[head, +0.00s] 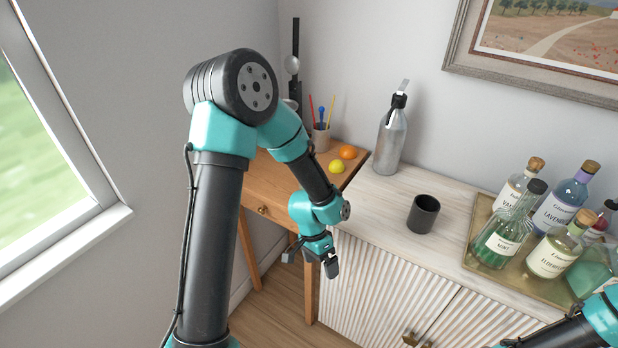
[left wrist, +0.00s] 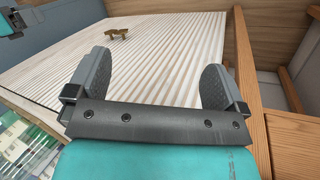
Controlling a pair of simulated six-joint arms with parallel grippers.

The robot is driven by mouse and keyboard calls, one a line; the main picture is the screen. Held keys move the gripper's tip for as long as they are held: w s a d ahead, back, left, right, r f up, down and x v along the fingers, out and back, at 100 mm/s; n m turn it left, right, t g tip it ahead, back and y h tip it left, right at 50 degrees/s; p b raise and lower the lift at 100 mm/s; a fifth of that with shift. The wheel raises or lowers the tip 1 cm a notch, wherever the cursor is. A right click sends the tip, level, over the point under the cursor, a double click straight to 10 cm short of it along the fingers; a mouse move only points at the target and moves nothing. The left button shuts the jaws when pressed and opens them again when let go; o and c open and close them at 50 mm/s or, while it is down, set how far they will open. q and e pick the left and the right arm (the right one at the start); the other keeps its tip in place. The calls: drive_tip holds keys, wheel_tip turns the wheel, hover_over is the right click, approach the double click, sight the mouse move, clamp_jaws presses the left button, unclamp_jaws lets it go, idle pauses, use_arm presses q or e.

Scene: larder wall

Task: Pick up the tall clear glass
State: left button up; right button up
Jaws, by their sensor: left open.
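I see no tall clear glass in either view. My left gripper (head: 312,261) hangs in front of the pale cabinet's left end, below the level of its top, with nothing held. In the left wrist view its two dark fingers (left wrist: 155,82) are spread apart with an empty gap, and the ribbed cabinet front lies beyond them. A dark grey cup (head: 423,214) stands upright on the cabinet top, above and to the right of my left gripper. Only a part of my right arm shows at the lower right; its gripper is out of the picture.
A silver siphon bottle (head: 389,138) stands at the cabinet's back left. A brass tray (head: 481,217) with several labelled bottles fills the right. The wooden desk (head: 274,184) holds an orange (head: 348,152), a lemon (head: 337,167) and a pencil cup (head: 320,138). The cabinet top's front left is clear.

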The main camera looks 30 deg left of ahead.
use_arm(q)
drive_tip(key=w+a+r+m+t+y, duration=0.1)
drive_tip(key=w+r+m, duration=0.4)
drive_tip(key=r, duration=0.6)
drive_tip(key=w+a+r+m+t+y, duration=0.1)
drive_tip(key=w+a+r+m+y, duration=0.3)
drive_tip(key=r, duration=0.8)
drive_tip(key=w+a+r+m+y, duration=0.3)
drive_tip(key=w+r+m, duration=0.2)
drive_tip(key=w+r, duration=0.3)
wheel_tip(320, 180, up, 4)
drive_tip(key=shift+r+m+t+y, duration=0.25)
drive_tip(key=shift+m+t+y, duration=0.15)
drive_tip(key=x, duration=1.1)
drive_tip(key=shift+f, duration=0.35)
drive_tip(key=shift+a+f, duration=0.15)
drive_tip(key=shift+f, duration=0.15)
